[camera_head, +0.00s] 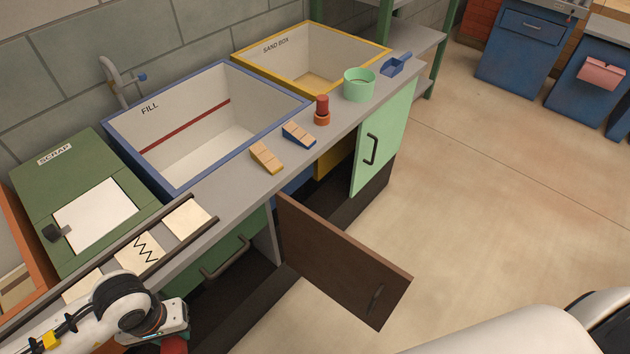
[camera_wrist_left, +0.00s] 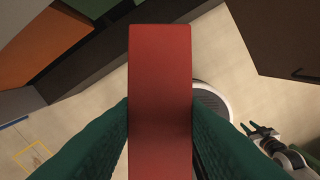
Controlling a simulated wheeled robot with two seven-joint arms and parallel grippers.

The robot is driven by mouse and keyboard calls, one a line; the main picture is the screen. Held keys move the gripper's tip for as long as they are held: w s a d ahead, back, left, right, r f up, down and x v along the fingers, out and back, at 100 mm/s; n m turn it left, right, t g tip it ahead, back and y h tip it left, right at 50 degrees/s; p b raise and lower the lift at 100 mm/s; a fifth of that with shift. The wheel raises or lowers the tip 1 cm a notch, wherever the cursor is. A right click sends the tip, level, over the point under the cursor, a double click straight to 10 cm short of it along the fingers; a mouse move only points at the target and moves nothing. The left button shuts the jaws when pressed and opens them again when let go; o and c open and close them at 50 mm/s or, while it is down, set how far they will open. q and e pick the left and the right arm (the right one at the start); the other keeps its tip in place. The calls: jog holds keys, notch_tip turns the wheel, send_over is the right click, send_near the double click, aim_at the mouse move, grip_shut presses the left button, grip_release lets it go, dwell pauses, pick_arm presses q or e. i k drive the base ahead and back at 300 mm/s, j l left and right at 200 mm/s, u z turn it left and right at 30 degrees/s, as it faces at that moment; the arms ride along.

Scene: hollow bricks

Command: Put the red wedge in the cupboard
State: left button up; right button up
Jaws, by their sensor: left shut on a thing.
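The red wedge (camera_wrist_left: 160,100) fills the middle of the left wrist view, clamped between my left gripper's green fingers (camera_wrist_left: 160,135). In the head view, a sliver of the red wedge (camera_head: 175,345) shows at the bottom left, below my left wrist.
The brown door juts into the room. Open floor (camera_head: 500,200) lies to the right.

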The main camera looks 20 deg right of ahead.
aim_at(320, 207)
jog(key=i+l+u, duration=0.15)
jog(key=l, duration=0.55)
jog(key=i+l+u, duration=0.15)
jog(key=l, duration=0.55)
jog(key=i+l+u, duration=0.15)
jog(key=l, duration=0.55)
jog(key=i+l+u, duration=0.15)
jog(key=l, duration=0.55)
